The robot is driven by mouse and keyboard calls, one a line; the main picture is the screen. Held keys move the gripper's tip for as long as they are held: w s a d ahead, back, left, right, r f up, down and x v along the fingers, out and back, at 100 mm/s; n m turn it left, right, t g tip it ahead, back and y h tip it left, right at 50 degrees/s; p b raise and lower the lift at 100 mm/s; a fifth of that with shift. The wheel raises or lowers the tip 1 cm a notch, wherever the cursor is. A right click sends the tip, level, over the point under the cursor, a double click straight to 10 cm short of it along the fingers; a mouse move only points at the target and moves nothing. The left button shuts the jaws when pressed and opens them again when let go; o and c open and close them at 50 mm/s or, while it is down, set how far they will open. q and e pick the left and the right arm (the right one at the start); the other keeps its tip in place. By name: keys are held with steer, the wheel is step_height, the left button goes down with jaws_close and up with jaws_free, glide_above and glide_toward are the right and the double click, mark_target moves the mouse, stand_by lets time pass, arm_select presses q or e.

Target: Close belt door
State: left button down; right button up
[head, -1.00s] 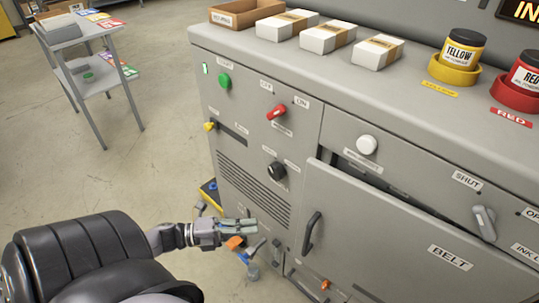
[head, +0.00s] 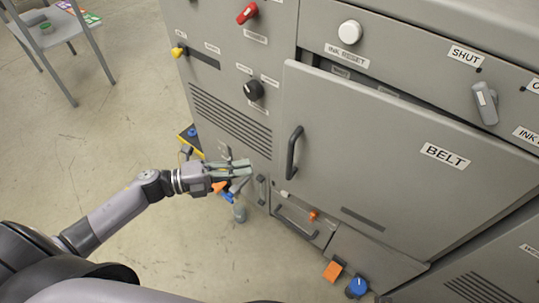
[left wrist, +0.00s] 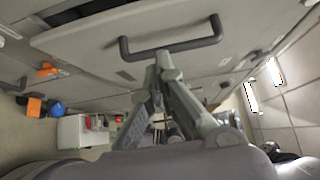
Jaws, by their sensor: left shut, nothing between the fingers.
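The belt door (head: 400,160) is a large grey panel labelled BELT on the front of the machine. It stands slightly ajar, with a dark gap along its top edge. Its dark bar handle (head: 293,152) is on the door's left side. My left gripper (head: 248,167) is shut and empty, to the left of the handle and a little lower. In the left wrist view the door (left wrist: 210,30) fills the top, and the handle (left wrist: 172,50) lies just beyond the closed fingertips (left wrist: 163,58). I cannot tell whether they touch. My right gripper is not in view.
A shut lever (head: 485,103) and a white knob (head: 350,32) sit above the door. Below are a drawer (head: 297,220), an orange tab (head: 333,271) and a blue knob (head: 356,287).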

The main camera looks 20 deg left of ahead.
arm_select(q)
steer(key=w+d, duration=0.5)
steer(key=w, duration=0.1)
steer(key=shift+w+d, duration=0.25)
steer(key=shift+w, duration=0.1)
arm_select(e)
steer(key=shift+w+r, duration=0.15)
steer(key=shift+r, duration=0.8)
arm_select(q)
steer(key=shift+b, duration=0.3)
